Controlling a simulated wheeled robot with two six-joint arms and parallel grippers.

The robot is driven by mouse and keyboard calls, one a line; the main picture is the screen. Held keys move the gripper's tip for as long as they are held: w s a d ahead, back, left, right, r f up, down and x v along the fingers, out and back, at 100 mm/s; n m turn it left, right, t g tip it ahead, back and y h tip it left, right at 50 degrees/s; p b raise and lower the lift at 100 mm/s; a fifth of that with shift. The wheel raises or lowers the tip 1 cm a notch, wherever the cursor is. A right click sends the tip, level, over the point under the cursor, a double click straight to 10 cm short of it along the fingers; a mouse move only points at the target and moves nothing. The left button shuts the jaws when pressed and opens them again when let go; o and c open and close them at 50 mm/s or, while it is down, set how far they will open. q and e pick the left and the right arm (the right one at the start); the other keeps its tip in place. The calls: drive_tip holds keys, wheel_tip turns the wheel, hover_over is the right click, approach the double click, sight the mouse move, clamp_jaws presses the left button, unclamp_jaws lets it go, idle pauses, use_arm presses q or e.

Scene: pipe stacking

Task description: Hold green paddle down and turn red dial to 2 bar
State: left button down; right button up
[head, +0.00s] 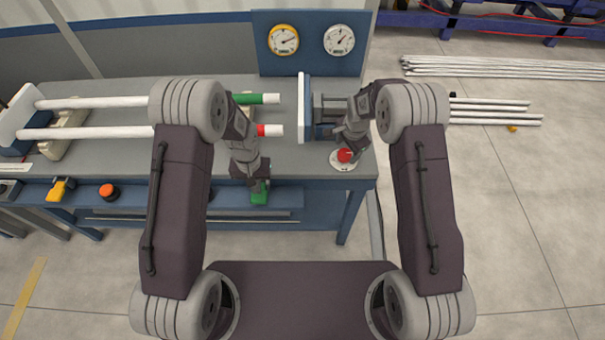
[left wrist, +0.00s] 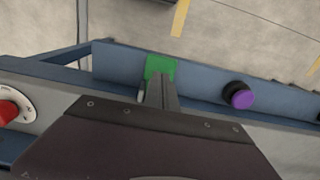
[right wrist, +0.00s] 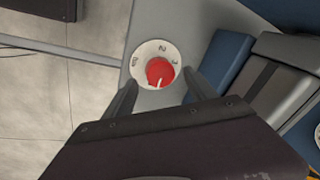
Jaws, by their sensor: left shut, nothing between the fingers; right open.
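The green paddle (head: 260,197) is on the front face of the bench. It also shows in the left wrist view (left wrist: 159,68). My left gripper (head: 257,184) is shut and empty, its fingertips at the paddle; I cannot tell how far the paddle is pressed. The red dial (head: 345,156) sits on a white numbered plate at the bench's right front corner. In the right wrist view the red dial (right wrist: 160,72) has a white pointer line; its exact setting is hard to read. My right gripper (right wrist: 158,95) is open, with its fingers on either side of the dial.
Two gauges, one yellow-rimmed (head: 284,40) and one white (head: 339,40), stand on a blue panel. An orange button (head: 108,190) and yellow handle (head: 60,189) are at the front left.

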sight(259, 197)
idle(0.5)
use_arm(q)
drive_tip(key=shift+f, duration=2.4)
drive_tip(key=shift+s+f, duration=0.1)
drive_tip(key=shift+f, duration=0.05)
